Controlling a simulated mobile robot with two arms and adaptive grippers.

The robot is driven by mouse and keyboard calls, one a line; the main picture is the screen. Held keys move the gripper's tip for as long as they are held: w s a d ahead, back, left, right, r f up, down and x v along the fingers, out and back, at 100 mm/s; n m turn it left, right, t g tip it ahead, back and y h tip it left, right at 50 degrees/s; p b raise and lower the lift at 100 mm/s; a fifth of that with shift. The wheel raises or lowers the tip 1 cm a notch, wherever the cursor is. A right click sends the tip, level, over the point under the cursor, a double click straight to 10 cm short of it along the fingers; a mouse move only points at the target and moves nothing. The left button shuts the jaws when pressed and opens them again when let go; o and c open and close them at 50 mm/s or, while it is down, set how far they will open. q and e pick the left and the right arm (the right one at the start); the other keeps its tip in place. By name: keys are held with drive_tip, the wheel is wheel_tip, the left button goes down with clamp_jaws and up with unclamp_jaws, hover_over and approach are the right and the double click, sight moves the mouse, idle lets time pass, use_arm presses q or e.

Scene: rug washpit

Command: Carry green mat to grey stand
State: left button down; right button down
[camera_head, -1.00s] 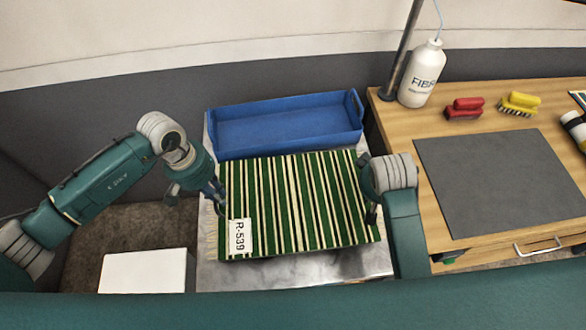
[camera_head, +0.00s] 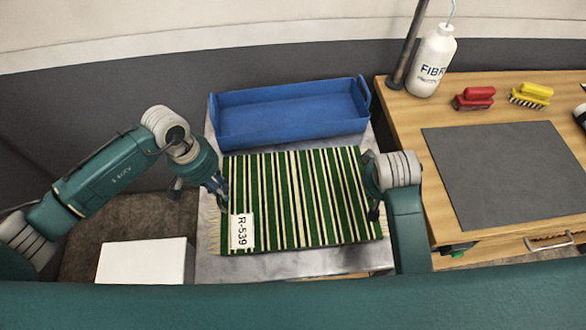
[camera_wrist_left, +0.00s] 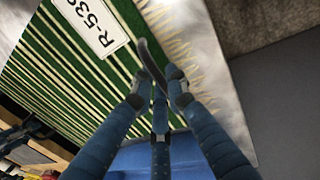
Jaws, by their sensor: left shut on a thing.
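The green mat (camera_head: 300,197), striped green and cream with an "R-539" label, lies flat over a shiny grey metal-topped stand (camera_head: 318,262). I cannot tell whether it rests on the metal or hangs just above it. My left gripper (camera_head: 219,190) is shut on the mat's left edge. In the left wrist view my left gripper (camera_wrist_left: 159,88) is at the fringed edge of the mat (camera_wrist_left: 50,75), next to the label. My right gripper (camera_head: 374,206) is at the mat's right edge; its fingers are mostly hidden by my wrist.
A blue tray (camera_head: 290,133) sits behind the mat. To the right, a wooden bench (camera_head: 400,110) holds a dark grey sheet (camera_head: 505,170), a white bottle (camera_head: 433,60), a red brush (camera_head: 474,98) and a yellow brush (camera_head: 531,95). A white box (camera_head: 143,262) stands at front left.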

use_arm(q)
drive_tip(key=c, duration=2.2)
unclamp_jaws()
drive_tip(key=shift+w+a+f, duration=0.1)
drive_tip(key=shift+a+f, duration=0.1)
drive_tip(key=shift+f, duration=0.25)
use_arm(e)
drive_tip(key=c, duration=2.2)
unclamp_jaws()
drive_tip(key=shift+d+f, duration=0.2)
drive_tip(key=shift+f, duration=0.25)
use_arm(q)
drive_tip(key=o, duration=0.4)
drive_tip(key=shift+r, duration=0.15)
use_arm(e)
drive_tip(key=o, duration=0.4)
drive_tip(key=shift+r, duration=0.2)
use_arm(q)
drive_tip(key=shift+o, duration=0.3)
use_arm(e)
drive_tip(key=shift+o, duration=0.3)
drive_tip(key=shift+s+a, duration=0.1)
use_arm(q)
drive_tip(key=shift+d+r, duration=0.1)
drive_tip(key=shift+r, duration=0.1)
